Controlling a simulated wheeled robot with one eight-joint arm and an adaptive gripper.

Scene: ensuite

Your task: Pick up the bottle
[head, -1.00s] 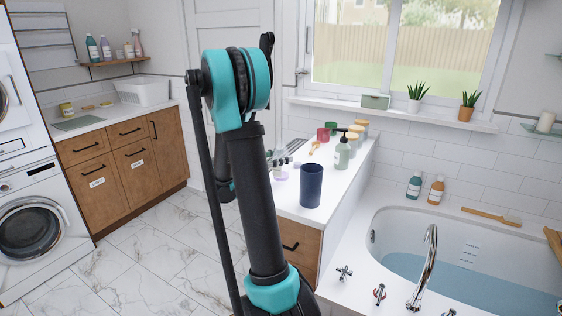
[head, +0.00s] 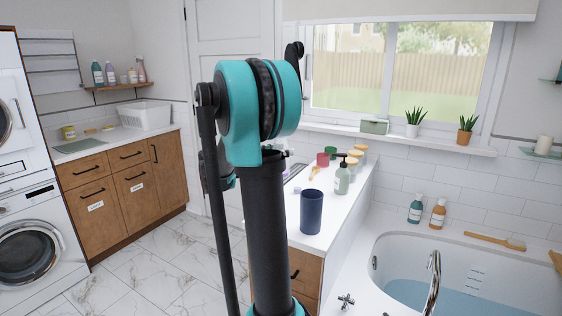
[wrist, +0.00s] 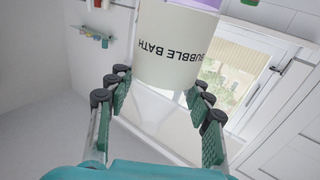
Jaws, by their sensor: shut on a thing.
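A pale cream bottle (wrist: 178,48) with the upside-down words "BUBBLE BATH" and a lilac part at the top edge fills the upper middle of the wrist view. My gripper (wrist: 160,84) is shut on it, with green-padded fingers on both sides. The far end of the bottle runs out of the frame. In the head view my teal and black arm hides the gripper and the held bottle.
The white counter (head: 335,205) holds a dark blue cup (head: 311,212), a green pump bottle (head: 342,178) and several jars. The bathtub (head: 385,240) is at the right, with a teal bottle (head: 415,210) and an amber bottle (head: 437,215) on its edge. Floor is clear at left.

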